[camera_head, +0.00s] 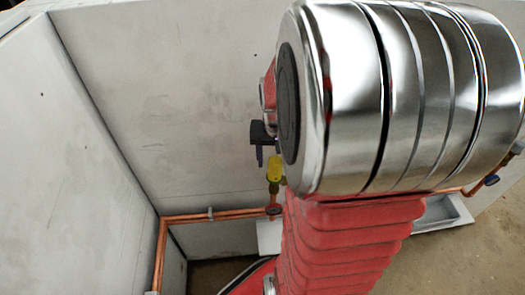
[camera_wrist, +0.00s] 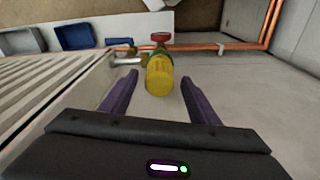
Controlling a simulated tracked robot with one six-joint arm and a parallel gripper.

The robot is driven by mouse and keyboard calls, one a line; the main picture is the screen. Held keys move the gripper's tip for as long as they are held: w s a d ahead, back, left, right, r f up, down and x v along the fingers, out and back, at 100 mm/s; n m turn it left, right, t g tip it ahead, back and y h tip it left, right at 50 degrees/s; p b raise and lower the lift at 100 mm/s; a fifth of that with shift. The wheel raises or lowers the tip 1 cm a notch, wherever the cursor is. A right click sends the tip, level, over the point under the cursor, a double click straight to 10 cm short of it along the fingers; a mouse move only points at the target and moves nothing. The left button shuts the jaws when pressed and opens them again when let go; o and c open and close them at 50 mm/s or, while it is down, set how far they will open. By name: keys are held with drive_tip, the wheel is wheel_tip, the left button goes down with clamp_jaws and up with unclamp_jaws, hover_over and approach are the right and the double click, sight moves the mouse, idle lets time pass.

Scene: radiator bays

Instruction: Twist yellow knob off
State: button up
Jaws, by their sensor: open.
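The yellow knob (camera_wrist: 159,76) is a ribbed cylinder on a valve by the copper pipe. In the wrist view it lies between the tips of my gripper (camera_wrist: 158,87), one purple finger on each side. A gap shows between each finger and the knob, so the gripper is open and empty. In the head view the yellow knob (camera_head: 274,168) shows just below the dark end of my gripper (camera_head: 262,152), partly hidden beside my large arm joint. A red round part (camera_wrist: 160,38) sits on the valve beyond the knob.
Copper pipes (camera_head: 220,215) run along the wall panels. A white ribbed radiator (camera_wrist: 60,85) stands close on the left in the wrist view. A blue tray (camera_wrist: 75,37) and a grey tray (camera_wrist: 18,42) lie beyond it. Bare wall (camera_head: 150,100) is left of my arm in the head view.

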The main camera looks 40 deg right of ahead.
drive_tip(key=shift+c, duration=0.2)
drive_tip(key=c, duration=1.1)
drive_tip(key=shift+f, duration=0.25)
drive_tip(key=n, duration=0.5)
drive_tip(key=shift+s+f+n+y, duration=0.1)
drive_tip(key=shift+n+y, duration=0.2)
drive_tip(key=shift+n, duration=0.1)
drive_tip(key=shift+a+n+y, duration=0.1)
drive_tip(key=shift+n+y, duration=0.3)
drive_tip(key=shift+n, duration=2.7)
drive_tip(key=shift+r, duration=0.3)
drive_tip(key=shift+r, duration=0.35)
